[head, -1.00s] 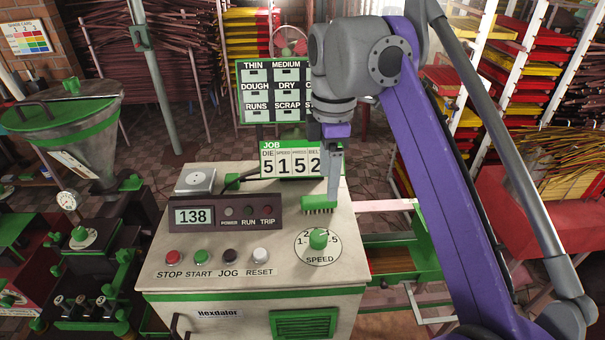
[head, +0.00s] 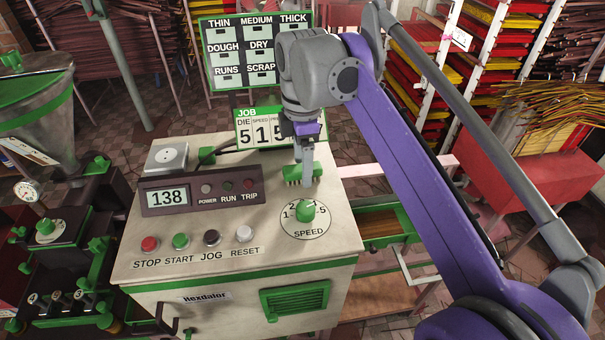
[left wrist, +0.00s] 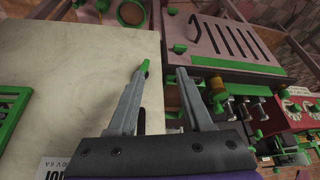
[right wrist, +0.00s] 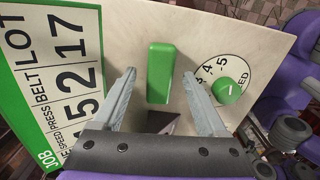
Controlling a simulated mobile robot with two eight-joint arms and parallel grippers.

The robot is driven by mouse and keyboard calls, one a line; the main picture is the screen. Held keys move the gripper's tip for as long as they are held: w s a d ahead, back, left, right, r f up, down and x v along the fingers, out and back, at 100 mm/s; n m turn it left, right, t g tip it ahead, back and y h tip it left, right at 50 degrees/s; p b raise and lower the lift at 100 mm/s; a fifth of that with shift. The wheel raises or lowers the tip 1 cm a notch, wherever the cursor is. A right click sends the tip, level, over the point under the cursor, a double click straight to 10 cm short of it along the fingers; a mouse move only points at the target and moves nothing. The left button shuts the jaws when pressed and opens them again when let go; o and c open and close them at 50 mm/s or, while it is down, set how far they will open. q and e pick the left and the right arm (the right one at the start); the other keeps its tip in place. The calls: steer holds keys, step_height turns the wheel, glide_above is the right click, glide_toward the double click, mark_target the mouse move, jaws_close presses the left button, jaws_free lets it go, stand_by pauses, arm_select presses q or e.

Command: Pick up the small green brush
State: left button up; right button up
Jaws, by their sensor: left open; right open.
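The small green brush (head: 291,174) lies on the top of the cream control cabinet, just behind the speed dial. In the right wrist view the green brush (right wrist: 160,72) shows as an upright block between the fingertips, with cabinet top visible on both sides of it. My right gripper (head: 304,190) is open and points down over the brush, hiding part of it in the head view. I cannot tell whether a finger touches it. My left gripper (left wrist: 162,75) is open and empty beside a pale panel; it is not in the head view.
The green speed knob (head: 306,210) stands close in front of the brush. The JOB card holder (head: 262,128) stands behind it. The display box (head: 200,190) and a grey socket box (head: 167,157) are to the left. Racks (head: 430,60) stand at the back right.

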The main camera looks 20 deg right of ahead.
steer(key=shift+f, duration=0.75)
jaws_close()
step_height(320, 180, up, 10)
steer(key=shift+r+p, duration=0.1)
steer(key=shift+p, duration=0.9)
steer(key=c, duration=0.7)
jaws_free()
jaws_close()
